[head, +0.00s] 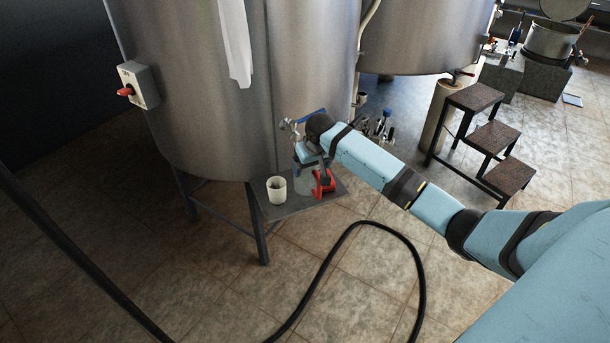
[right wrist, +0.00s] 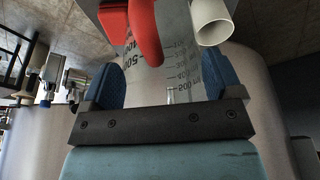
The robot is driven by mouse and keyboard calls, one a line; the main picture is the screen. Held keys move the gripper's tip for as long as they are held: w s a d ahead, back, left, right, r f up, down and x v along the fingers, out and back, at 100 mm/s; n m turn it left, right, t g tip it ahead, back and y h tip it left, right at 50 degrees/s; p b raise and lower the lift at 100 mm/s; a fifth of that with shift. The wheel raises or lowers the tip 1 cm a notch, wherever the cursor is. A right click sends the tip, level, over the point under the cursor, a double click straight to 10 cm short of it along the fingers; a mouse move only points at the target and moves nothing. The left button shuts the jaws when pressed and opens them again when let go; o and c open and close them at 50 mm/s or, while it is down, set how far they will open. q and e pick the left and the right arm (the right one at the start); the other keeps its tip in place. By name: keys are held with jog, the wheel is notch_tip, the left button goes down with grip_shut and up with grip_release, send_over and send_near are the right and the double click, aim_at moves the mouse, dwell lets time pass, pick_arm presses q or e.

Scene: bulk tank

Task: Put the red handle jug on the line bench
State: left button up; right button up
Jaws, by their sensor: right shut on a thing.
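The red handle jug (head: 304,179) is a clear jug with a red handle at the small shelf on the big steel tank. In the right wrist view the jug (right wrist: 172,58) shows dark graduation marks, and its red handle hangs at the top of the picture. My right gripper (head: 309,150) is shut on the jug, with a blue finger pad on each side of its clear wall. I cannot tell whether the jug's base touches the shelf. My left gripper is not in view. I cannot pick out the line bench for sure.
A white cup (head: 277,190) stands on the small shelf (head: 285,210) left of the jug. The steel tank (head: 215,110) rises close behind. A black hose (head: 323,268) lies across the tiled floor. Steps (head: 492,140) stand at the right, with a pot (head: 549,42) beyond.

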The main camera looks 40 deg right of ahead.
jog(key=w, duration=0.3)
jog(key=shift+w+d, duration=0.3)
jog(key=shift+w, duration=0.05)
jog(key=shift+f, duration=0.75)
jog(key=shift+c, duration=0.5)
notch_tip(320, 180, down, 5)
jog(key=shift+w+f+b, duration=0.1)
jog(key=shift+b, duration=0.5)
jog(key=shift+w+d+f, duration=0.1)
jog(key=shift+w+f, duration=0.05)
jog(key=shift+w, duration=0.15)
jog(key=shift+f, duration=0.1)
jog(key=o, duration=1.1)
